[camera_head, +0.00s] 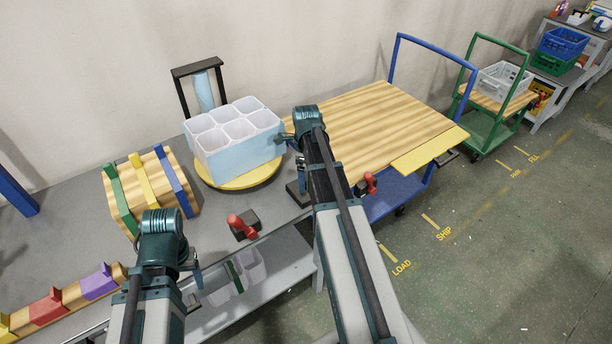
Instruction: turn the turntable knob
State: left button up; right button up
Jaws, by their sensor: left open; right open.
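The round yellow turntable (240,183) stands on the grey bench and carries a light-blue and white bin block with several compartments (240,150). A red knob or handle (240,226) on a dark base sits on the bench in front of it. I cannot tell whether this is the turntable knob. My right gripper (285,139) is open, close to the right side of the bin block; contact is unclear. My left gripper (197,277) is open and low at the bench's front edge, in front of and left of the red handle. Its fingers are partly hidden by my wrist.
A wooden crate with coloured straps (150,190) stands left of the turntable. Coloured blocks (65,297) line the front left. A black frame (198,80) rises behind. A blue cart with a wooden top (375,120) adjoins on the right; a red handle (368,183) is near its front edge.

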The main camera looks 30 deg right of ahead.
jog(key=shift+r, duration=0.15)
notch_tip(320, 180, up, 14)
jog(key=p, duration=1.3)
jog(key=shift+f+p, duration=0.2)
jog(key=shift+p, duration=0.2)
jog(key=s+a+n, duration=0.5)
jog(key=a+n, duration=0.5)
jog(key=s+a+n, duration=0.6)
jog(key=a+n, duration=0.4)
jog(key=s+a+n+h, duration=0.1)
jog(key=s+a+n, duration=0.4)
jog(key=a+n, duration=0.5)
jog(key=shift+s+a+n, duration=0.2)
jog(key=shift+a+n, duration=0.15)
jog(key=shift+n, duration=0.25)
